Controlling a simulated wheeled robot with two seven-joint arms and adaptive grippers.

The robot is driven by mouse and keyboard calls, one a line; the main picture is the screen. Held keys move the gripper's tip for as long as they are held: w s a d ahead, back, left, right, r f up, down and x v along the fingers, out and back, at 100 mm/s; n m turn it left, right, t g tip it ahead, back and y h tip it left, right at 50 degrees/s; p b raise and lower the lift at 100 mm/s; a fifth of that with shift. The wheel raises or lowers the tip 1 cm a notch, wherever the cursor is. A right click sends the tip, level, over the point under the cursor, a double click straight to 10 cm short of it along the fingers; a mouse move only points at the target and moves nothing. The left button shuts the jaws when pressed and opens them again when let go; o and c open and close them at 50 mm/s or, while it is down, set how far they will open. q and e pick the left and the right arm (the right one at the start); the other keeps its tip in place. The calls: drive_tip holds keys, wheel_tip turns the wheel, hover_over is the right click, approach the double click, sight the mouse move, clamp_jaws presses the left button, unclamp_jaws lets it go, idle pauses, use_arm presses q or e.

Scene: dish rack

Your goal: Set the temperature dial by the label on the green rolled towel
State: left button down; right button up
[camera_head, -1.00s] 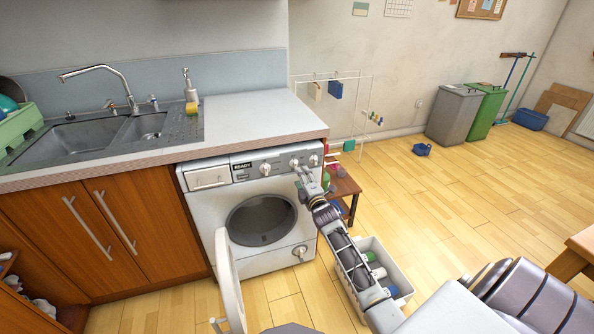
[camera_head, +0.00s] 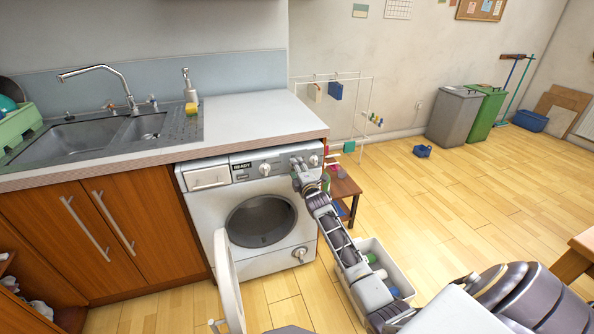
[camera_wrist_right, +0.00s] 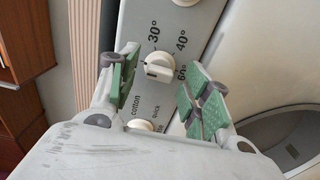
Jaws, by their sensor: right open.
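The white washing machine (camera_head: 192,215) stands under the counter. Its temperature dial (camera_wrist_right: 158,68) is a white knob ringed by 30°, 40° and a partly hidden 60 mark in the right wrist view. I cannot tell its setting for sure. My right gripper (camera_wrist_right: 158,88) is open, with a green-padded finger on each side of the dial; contact is unclear. In the head view my right gripper (camera_head: 299,168) hides this dial on the panel. Rolled towels lie in a white basket (camera_head: 348,290); one looks green (camera_head: 393,292), its label unreadable.
The program dial (camera_head: 265,169), marked cotton and quick, is left of the temperature dial, and another dial (camera_head: 313,160) is right. The washer door (camera_head: 228,280) hangs open. A small wooden table (camera_head: 346,187) stands right of the washer. The floor farther right is mostly clear.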

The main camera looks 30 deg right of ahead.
use_arm(q)
drive_tip(key=shift+s+f, duration=0.2)
drive_tip(key=shift+s, duration=0.25)
